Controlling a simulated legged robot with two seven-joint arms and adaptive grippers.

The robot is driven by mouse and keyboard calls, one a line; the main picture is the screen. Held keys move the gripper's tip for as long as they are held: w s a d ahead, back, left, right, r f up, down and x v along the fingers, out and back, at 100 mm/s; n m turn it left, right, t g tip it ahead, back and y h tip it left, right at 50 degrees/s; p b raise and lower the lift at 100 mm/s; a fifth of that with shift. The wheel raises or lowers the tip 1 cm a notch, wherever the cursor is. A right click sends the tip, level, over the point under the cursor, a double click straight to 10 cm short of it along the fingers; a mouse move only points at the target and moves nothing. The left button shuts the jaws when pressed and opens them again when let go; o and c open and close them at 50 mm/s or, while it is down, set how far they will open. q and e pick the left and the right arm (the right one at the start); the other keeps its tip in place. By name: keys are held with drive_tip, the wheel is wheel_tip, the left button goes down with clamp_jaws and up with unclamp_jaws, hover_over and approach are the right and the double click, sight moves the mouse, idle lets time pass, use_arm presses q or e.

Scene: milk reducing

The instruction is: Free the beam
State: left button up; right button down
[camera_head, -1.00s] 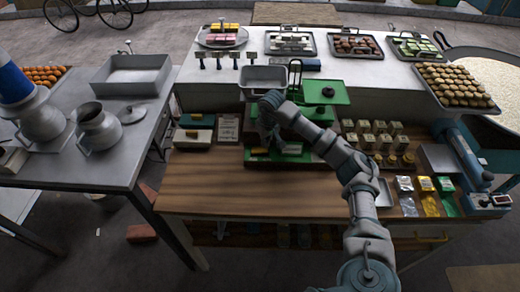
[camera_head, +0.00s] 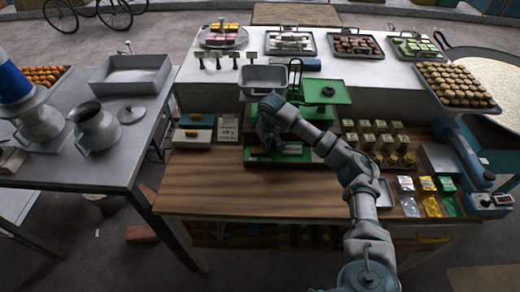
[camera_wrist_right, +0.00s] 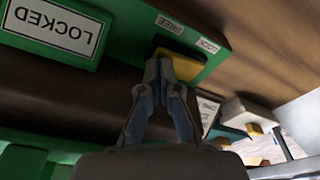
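The green balance scale (camera_head: 290,157) stands at the back of the wooden counter, with a grey pan (camera_head: 263,76) at left and a green platform (camera_head: 326,91) at right. My right gripper (camera_head: 266,146) reaches down to the left part of its green base, hiding part of the scale. In the wrist view, the fingertips (camera_wrist_right: 165,68) are together at a yellow knob (camera_wrist_right: 184,64) beside small LOCK and FREE labels (camera_wrist_right: 190,36). A white LOCKED sign (camera_wrist_right: 62,28) shows there. Whether the fingers touch the knob is unclear. My left gripper is out of view.
A printed card (camera_head: 228,128) and boxes lie to the left. The counter's front left (camera_head: 215,185) is clear.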

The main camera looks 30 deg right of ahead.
drive_tip(key=shift+f, duration=0.3)
drive_tip(key=shift+r, duration=0.1)
drive_tip(key=shift+r+p, duration=2.4)
drive_tip(key=shift+r, duration=1.15)
drive_tip(key=shift+f, duration=0.1)
